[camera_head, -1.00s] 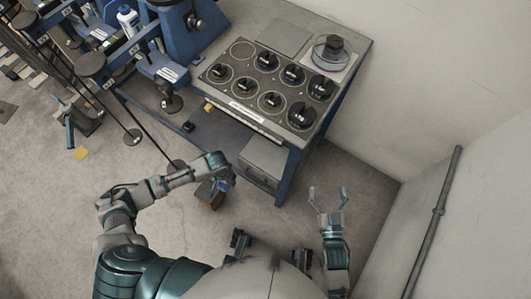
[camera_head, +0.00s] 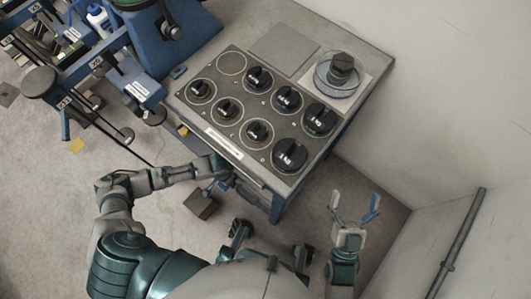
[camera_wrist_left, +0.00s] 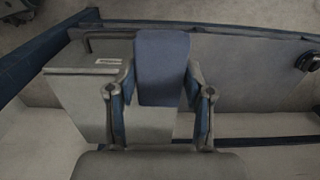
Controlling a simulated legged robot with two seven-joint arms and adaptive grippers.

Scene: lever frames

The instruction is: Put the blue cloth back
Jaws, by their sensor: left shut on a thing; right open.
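The blue cloth (camera_wrist_left: 162,60) shows in the left wrist view as a flat, folded-looking blue piece standing upright between the two fingers. My left gripper (camera_wrist_left: 160,92) is shut on it. In the head view my left gripper (camera_head: 226,178) is at the front edge of the bench (camera_head: 285,190), low beside it, and mostly hidden; the cloth is hard to make out there. A pale grey box (camera_wrist_left: 95,98) lies behind the cloth in the wrist view, under the bench. My right gripper (camera_head: 356,198) is open and empty, to the right of the bench.
A brown block (camera_head: 202,204) is on the floor below my left arm. Blue machinery stands left; walls close the right side.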

